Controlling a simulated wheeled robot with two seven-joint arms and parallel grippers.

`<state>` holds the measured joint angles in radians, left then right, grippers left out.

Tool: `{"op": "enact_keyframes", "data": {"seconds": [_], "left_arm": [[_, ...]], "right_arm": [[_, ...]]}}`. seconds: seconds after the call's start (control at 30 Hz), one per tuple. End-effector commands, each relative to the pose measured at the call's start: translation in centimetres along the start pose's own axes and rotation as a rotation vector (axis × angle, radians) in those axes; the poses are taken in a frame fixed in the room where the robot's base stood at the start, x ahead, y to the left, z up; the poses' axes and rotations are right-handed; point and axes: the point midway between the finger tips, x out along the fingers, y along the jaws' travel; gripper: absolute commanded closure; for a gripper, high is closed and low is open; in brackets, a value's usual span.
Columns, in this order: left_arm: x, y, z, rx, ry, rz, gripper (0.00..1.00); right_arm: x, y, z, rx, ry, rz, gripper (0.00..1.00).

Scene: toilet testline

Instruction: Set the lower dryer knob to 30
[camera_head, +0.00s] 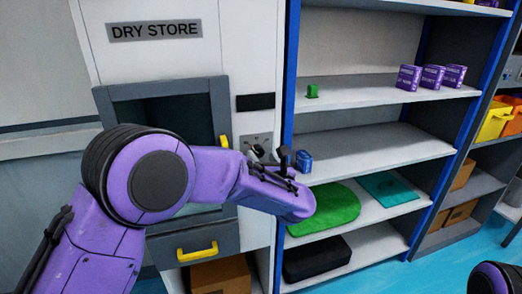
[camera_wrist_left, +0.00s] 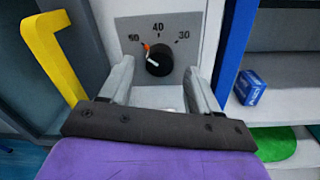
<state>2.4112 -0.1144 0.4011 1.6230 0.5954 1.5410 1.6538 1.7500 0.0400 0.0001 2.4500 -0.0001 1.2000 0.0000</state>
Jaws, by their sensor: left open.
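The dryer (camera_head: 155,68) is a white cabinet labelled DRY STORE, with a grey-framed window. A grey dial plate (camera_head: 256,142) sits low on its front, mostly behind my left gripper (camera_head: 270,155). In the left wrist view the black knob (camera_wrist_left: 159,62) shows on this plate, under marks reading about 50, 40 and 30 from left to right. Its red-and-white pointer slants up and left, towards the left mark. My left gripper (camera_wrist_left: 159,78) is open, one finger on either side below the knob; contact cannot be told. My right gripper is out of view.
A yellow handle (camera_wrist_left: 55,55) stands left of the dial plate. A blue shelf post (camera_wrist_left: 237,45) rises to its right, with a small blue box (camera_wrist_left: 249,88) on the shelf behind. Below lie a green mat (camera_head: 330,207) and a black case (camera_head: 316,257).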

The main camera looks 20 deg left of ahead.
Motion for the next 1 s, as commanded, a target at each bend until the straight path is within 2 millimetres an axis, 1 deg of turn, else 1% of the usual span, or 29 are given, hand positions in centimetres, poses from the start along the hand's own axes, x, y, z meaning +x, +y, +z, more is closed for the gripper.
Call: {"op": "enact_keyframes", "data": {"seconds": [0.03, 0.1, 0.2, 0.43, 0.47, 0.5, 0.57, 0.6, 0.63, 0.87, 1.0], "left_arm": [[0.8, 0.1, 0.2, 0.001, 0.001, 0.001, 0.38], [1.7, 0.0, 0.1, 0.001, 0.002, 0.000, 0.38], [2.4, 0.0, 0.0, 0.001, 0.001, 0.000, 0.38], [2.5, 0.0, -0.1, 0.003, 0.000, -0.001, 0.38], [2.5, 0.0, -0.1, 0.003, 0.000, -0.001, 0.41], [2.5, 0.0, -0.1, 0.003, 0.000, -0.001, 0.54], [2.5, 0.0, -0.1, 0.003, 0.000, -0.001, 0.74], [2.5, 0.0, -0.1, 0.003, 0.000, -0.001, 0.87], [2.5, -0.1, -0.1, 0.003, 0.000, -0.002, 0.94], [2.4, -0.1, -0.1, 0.014, -0.001, -0.003, 0.94], [2.5, -0.1, -0.2, 0.051, -0.002, -0.002, 0.94]], "right_arm": [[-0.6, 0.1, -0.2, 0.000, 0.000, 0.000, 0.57], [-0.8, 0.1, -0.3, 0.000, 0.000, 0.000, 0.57], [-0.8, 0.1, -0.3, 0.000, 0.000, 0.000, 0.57], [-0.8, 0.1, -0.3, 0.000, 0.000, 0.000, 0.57], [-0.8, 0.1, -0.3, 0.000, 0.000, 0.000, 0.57], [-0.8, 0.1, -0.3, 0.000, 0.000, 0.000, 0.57], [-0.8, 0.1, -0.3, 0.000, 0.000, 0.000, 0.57], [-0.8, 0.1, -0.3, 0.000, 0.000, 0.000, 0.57], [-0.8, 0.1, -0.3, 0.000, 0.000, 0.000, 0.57], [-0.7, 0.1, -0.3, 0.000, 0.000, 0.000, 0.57], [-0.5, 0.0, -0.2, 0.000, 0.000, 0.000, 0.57]]}}
